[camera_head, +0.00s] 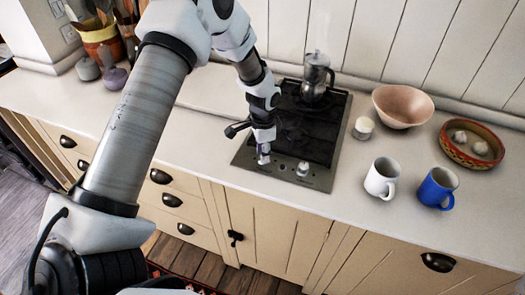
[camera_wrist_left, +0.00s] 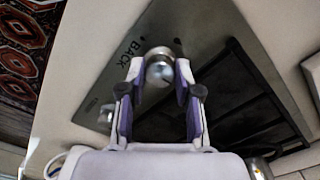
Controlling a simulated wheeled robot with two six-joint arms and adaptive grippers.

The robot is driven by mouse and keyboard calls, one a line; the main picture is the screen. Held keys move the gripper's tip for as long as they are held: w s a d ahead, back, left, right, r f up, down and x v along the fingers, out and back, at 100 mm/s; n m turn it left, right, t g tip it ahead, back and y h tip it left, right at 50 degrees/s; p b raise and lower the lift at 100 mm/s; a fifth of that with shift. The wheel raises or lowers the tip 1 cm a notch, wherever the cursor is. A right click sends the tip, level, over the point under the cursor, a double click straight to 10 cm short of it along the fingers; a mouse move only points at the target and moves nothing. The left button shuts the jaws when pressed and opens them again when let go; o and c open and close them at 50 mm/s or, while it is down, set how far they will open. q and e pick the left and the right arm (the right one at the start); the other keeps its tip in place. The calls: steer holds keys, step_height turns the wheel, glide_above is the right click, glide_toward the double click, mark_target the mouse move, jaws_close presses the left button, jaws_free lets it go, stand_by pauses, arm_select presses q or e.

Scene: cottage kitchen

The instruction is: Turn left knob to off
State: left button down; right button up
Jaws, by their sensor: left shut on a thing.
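My left gripper (camera_head: 264,154) points down at the strip's left part, over the left knob. In the left wrist view the left knob (camera_wrist_left: 159,72) is round and silver, between the two fingertips of my left gripper (camera_wrist_left: 159,68). The fingers are shut on it, one on each side. The word BACK is printed on the strip beside it. The right knob (camera_head: 303,168) stands free on the strip. My right gripper is not in view.
A moka pot (camera_head: 316,76) stands at the back of the hob. To the right are a small white jar (camera_head: 363,128), a pink bowl (camera_head: 402,105), a white mug (camera_head: 381,178), a blue mug (camera_head: 437,188) and a patterned dish (camera_head: 452,150). The counter left of the hob is mostly clear.

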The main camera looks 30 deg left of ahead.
arm_select(q)
steer(key=shift+s+f+m, duration=0.1)
steer(key=shift+m, duration=0.2)
steer(key=c, duration=1)
jaws_free()
steer(key=shift+o, duration=1)
steer(key=shift+w+d, duration=0.15)
steer(key=shift+w, duration=0.05)
step_height(320, 180, up, 12)
steer(key=shift+f, duration=0.1)
